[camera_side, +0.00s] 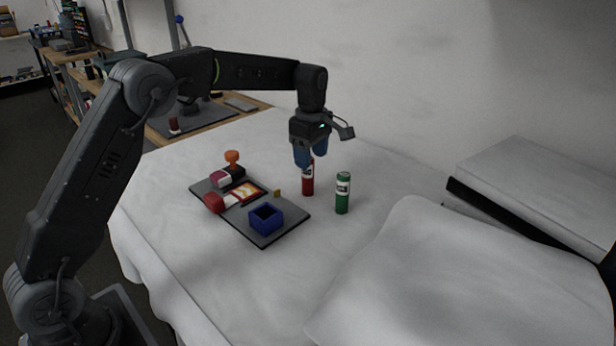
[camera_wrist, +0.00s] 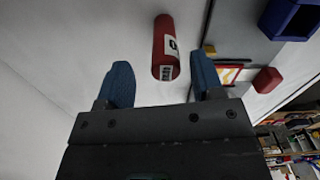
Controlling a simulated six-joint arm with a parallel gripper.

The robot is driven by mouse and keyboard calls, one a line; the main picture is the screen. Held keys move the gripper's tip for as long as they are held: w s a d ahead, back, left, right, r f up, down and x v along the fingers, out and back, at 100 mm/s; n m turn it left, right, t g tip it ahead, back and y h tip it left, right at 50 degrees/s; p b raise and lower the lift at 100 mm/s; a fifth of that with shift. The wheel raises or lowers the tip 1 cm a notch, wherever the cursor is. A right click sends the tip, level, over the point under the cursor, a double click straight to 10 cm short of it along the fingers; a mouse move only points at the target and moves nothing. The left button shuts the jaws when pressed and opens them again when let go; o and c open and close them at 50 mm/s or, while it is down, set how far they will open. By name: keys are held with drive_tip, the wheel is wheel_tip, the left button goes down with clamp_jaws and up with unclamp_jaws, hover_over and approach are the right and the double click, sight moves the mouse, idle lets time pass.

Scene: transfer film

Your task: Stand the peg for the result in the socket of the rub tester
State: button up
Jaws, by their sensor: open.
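The red peg (camera_side: 308,185), with a white label, stands upright on the white cloth beside the tester's dark board. The green peg (camera_side: 343,196), also labelled, stands upright to its right. The rub tester (camera_side: 290,222) carries a square blue socket (camera_side: 266,226) at its near end; the socket looks empty. My gripper (camera_side: 311,160) is open, its blue fingers pointing down at the top of the red peg and partly hiding it. In the wrist view the red peg (camera_wrist: 164,45) shows between and beyond the spread fingers. Contact cannot be told.
Bare cloth surrounds the pegs.

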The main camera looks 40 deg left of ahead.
sight(307, 175)
drive_tip(key=f, duration=0.4)
drive_tip(key=shift+s+a+f, duration=0.25)
drive_tip(key=shift+s+f, duration=0.05)
drive_tip(key=shift+f, duration=0.1)
drive_tip(key=shift+c, duration=0.3)
drive_tip(key=c, duration=0.9)
